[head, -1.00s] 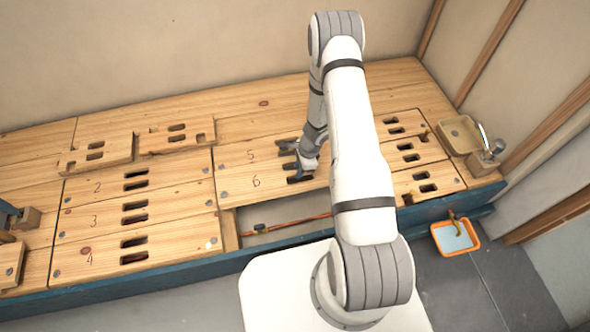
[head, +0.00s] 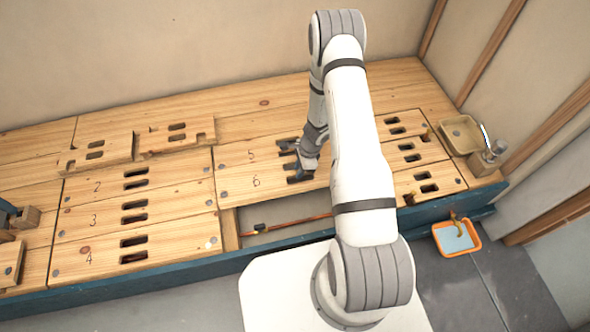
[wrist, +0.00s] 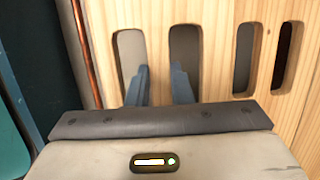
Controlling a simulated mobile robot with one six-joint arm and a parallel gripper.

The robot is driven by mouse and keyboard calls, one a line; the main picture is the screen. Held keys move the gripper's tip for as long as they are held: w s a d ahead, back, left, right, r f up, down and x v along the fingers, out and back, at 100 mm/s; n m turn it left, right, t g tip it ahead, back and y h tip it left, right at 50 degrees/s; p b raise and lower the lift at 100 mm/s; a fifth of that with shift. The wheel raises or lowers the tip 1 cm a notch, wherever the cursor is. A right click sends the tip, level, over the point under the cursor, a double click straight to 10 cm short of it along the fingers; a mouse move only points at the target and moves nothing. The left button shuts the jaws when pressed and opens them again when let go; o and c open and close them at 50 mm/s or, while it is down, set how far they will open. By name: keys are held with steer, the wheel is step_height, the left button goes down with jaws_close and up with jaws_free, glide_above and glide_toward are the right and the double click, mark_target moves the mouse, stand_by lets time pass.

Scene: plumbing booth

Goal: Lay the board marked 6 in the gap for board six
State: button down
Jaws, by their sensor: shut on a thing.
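The board marked 6 (head: 240,189) is pale wood with two slots and lies beside the board marked 5 (head: 235,154). The open gap (head: 285,236) runs along its near side, with a copper pipe (head: 305,220) in it. My gripper (head: 303,170) is at board 6's slots, partly hidden by my arm. In the wrist view, my fingers (wrist: 159,85) reach into the two slots and are shut on the bar (wrist: 157,45) between them. The copper pipe (wrist: 84,50) shows along this board's left edge. I cannot tell whether the board is raised.
Boards marked 2, 3 and 4 (head: 90,262) lie left of the gap. Two loose boards (head: 100,152) rest on the decking behind them. More slotted boards (head: 425,172) lie to the right. An orange tray (head: 455,238) is on the floor at right. A blue edge (head: 200,267) borders the front.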

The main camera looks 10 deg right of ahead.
steer(key=shift+f, duration=0.2)
steer(key=shift+f+b, duration=0.3)
steer(key=shift+b, duration=0.25)
steer(key=shift+f+b, duration=1.25)
steer(key=shift+b, duration=0.15)
steer(key=c, duration=1.2)
jaws_free()
steer(key=shift+r, duration=0.15)
steer(key=p+v, duration=0.4)
steer(key=v, duration=0.3)
steer(key=shift+d+r, duration=0.1)
steer(key=shift+r, duration=0.2)
